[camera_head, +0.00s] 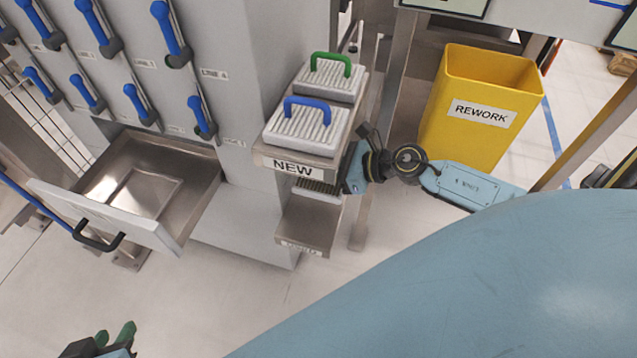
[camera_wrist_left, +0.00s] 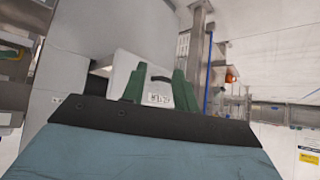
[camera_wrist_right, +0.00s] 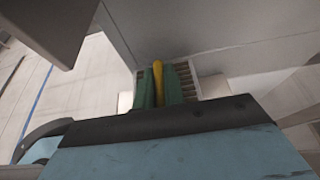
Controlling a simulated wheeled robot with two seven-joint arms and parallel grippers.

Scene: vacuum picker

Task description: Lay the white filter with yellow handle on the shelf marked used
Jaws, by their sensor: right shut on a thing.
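My right gripper (camera_wrist_right: 159,88) is shut on the yellow handle (camera_wrist_right: 157,72) of the filter. The filter's ribbed body (camera_wrist_right: 183,78) shows partly behind the fingers in the right wrist view. In the head view the right wrist is beside the shelf stand, just below the NEW shelf (camera_head: 262,160); a strip of ribbed filter (camera_head: 318,187) shows there, and the shelf and arm hide the rest. A lower shelf (camera_head: 310,222) has a label too small to read. My left gripper (camera_head: 116,336) is open and empty at the bottom left; its spread fingers also show in the left wrist view (camera_wrist_left: 158,90).
A blue-handled filter (camera_head: 300,128) and a green-handled filter (camera_head: 330,80) lie on the NEW shelf. A drawer (camera_head: 160,235) stands open at left. A yellow REWORK bin (camera_head: 455,135) stands at right. The floor in front of the shelves is clear.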

